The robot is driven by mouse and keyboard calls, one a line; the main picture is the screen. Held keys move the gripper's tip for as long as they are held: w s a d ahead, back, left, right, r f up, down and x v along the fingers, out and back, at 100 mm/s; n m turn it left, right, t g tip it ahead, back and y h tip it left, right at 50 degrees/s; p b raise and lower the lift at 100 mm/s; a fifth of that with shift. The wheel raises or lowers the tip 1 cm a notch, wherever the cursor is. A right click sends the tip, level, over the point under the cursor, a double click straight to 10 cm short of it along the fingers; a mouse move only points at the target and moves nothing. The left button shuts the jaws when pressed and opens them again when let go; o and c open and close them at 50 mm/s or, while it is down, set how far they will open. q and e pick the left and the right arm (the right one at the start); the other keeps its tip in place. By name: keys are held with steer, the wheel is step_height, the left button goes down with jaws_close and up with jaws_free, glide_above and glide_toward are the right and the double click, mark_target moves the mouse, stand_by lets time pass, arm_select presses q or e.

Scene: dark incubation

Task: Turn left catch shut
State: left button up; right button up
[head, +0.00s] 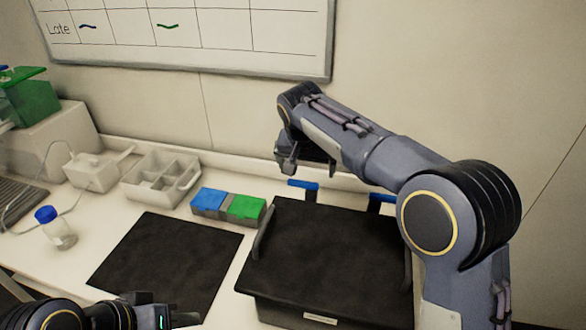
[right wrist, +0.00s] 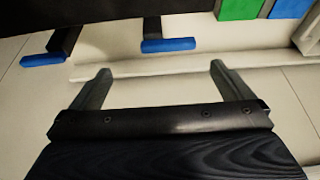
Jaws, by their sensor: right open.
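A black box with a flat lid (head: 325,245) stands on the bench. At its back edge are two blue-tipped catches, the left catch (head: 303,185) and the right catch (head: 382,198). In the right wrist view, seen from the back, the left catch (right wrist: 168,45) is near the upper middle and the right catch (right wrist: 44,60) at the left; both stick out from the box on dark stems. My right gripper (head: 283,168) is open and empty, above and behind the left catch, apart from it. My left gripper (head: 188,318) is partly cut off at the bottom edge; its jaws are unclear.
A dark mat (head: 165,258) lies left of the box. Behind it are a blue block (head: 208,201), a green block (head: 246,207) and a white divided tray (head: 160,180). A blue-capped bottle (head: 57,232) stands at the left. A wall is close behind the bench.

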mark_target(303, 182)
steer(key=x, duration=0.2)
steer(key=p+x, duration=0.1)
steer(key=x, duration=0.2)
steer(key=a+x, duration=0.1)
steer(key=x, duration=0.2)
steer(key=shift+w+a, duration=0.1)
steer(key=shift+w, duration=0.15)
steer(key=c, duration=1)
